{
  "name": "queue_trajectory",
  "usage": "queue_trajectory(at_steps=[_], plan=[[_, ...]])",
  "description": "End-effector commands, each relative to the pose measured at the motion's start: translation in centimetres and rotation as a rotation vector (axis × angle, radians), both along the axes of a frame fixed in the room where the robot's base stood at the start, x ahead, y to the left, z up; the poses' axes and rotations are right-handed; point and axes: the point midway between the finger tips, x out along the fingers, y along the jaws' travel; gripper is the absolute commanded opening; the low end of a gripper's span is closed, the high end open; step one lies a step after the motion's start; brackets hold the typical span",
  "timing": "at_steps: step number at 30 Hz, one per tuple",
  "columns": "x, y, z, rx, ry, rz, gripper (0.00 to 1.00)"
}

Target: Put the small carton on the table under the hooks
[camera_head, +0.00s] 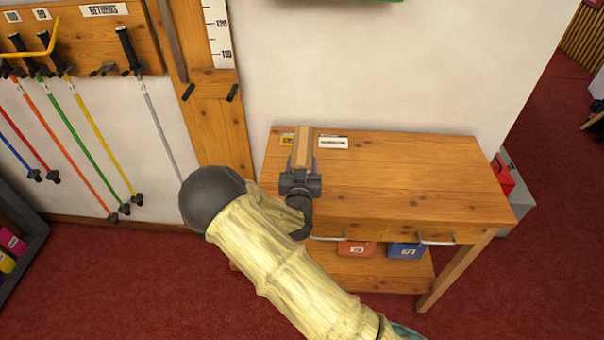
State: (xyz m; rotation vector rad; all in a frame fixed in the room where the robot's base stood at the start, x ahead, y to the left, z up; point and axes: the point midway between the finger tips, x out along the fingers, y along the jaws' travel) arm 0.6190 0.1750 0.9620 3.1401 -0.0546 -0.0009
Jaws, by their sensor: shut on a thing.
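My gripper (301,168) is over the left part of a wooden table (420,180) and points toward the wall. It is shut on a narrow light-brown block, which looks like the small carton (303,146). I cannot tell whether the carton touches the tabletop or is held above it. Its near end is hidden by my gripper. Hooks (104,69) stick out of a wooden board at the upper left, some with coloured rods hanging from them.
The rest of the top is clear. An orange box (355,248) and a blue box (406,250) are on the shelf below. A wooden post (215,120) stands left of the table.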

Motion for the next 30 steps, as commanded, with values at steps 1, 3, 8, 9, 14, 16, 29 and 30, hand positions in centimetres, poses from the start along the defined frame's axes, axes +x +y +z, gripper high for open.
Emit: queue_trajectory(at_steps=[1,3,8,9,14,16,29,30], plan=[[0.0,0.1,0.1,0.001,-0.002,0.001,0.24],[0.0,0.2,0.1,0.001,-0.002,0.003,0.24],[-0.1,0.2,-0.2,0.000,-0.001,0.004,0.24],[-0.1,0.2,-0.5,-0.001,-0.001,0.004,0.24],[-0.1,0.2,-2.6,-0.002,-0.001,0.005,0.24],[-0.1,0.2,-3.4,-0.003,-0.001,0.003,0.24],[0.0,0.0,-4.3,0.001,-0.002,-0.001,0.24],[0.0,0.0,-4.5,0.001,-0.002,-0.001,0.24]])
